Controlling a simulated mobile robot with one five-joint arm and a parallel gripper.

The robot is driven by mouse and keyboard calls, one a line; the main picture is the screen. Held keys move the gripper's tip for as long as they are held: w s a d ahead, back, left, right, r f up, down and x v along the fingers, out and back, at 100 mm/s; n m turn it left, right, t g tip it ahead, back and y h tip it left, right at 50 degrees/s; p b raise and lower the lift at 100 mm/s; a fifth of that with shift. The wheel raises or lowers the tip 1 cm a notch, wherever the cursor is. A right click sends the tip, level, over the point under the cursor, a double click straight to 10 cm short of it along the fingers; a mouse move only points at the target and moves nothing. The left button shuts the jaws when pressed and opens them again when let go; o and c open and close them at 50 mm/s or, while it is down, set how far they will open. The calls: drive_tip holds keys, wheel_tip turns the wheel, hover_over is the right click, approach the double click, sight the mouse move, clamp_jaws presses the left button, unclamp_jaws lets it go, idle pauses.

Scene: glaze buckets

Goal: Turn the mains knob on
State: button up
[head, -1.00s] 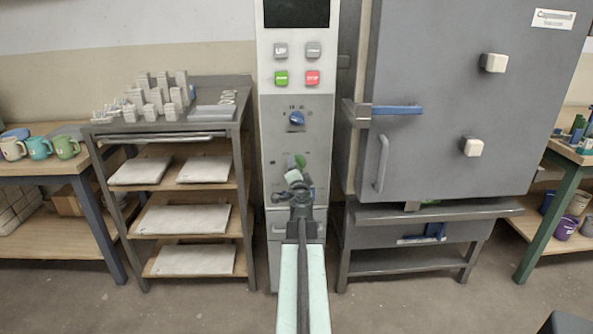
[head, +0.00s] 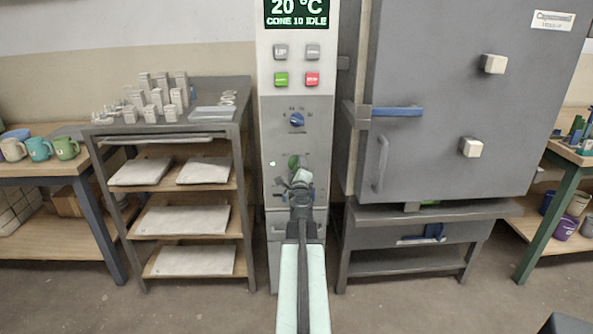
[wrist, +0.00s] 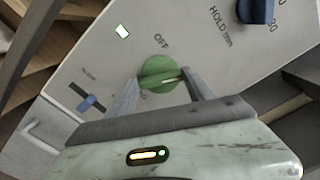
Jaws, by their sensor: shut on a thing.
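The mains knob is the green round knob (head: 294,162) low on the grey control panel (head: 318,140). In the wrist view the green knob (wrist: 160,73) sits between my two fingers, and its pale pointer line points right, away from the OFF label. My gripper (wrist: 159,85) is shut on the knob. It also shows in the head view (head: 299,178), covering the lower part of the knob. A small lamp (wrist: 122,31) near the knob glows white. The display (head: 297,12) at the top is lit and reads 20 °C, CONE 10 IDLE.
A blue knob (head: 297,119) and several push buttons sit higher on the panel. A blue slider (wrist: 90,103) is beside my gripper. The grey kiln (head: 440,130) stands close on the right, a shelf rack (head: 241,150) on the left.

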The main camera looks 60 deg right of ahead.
drive_tip(key=shift+s+m, duration=0.1)
drive_tip(key=shift+m, duration=1.9)
drive_tip(key=o, duration=1.4)
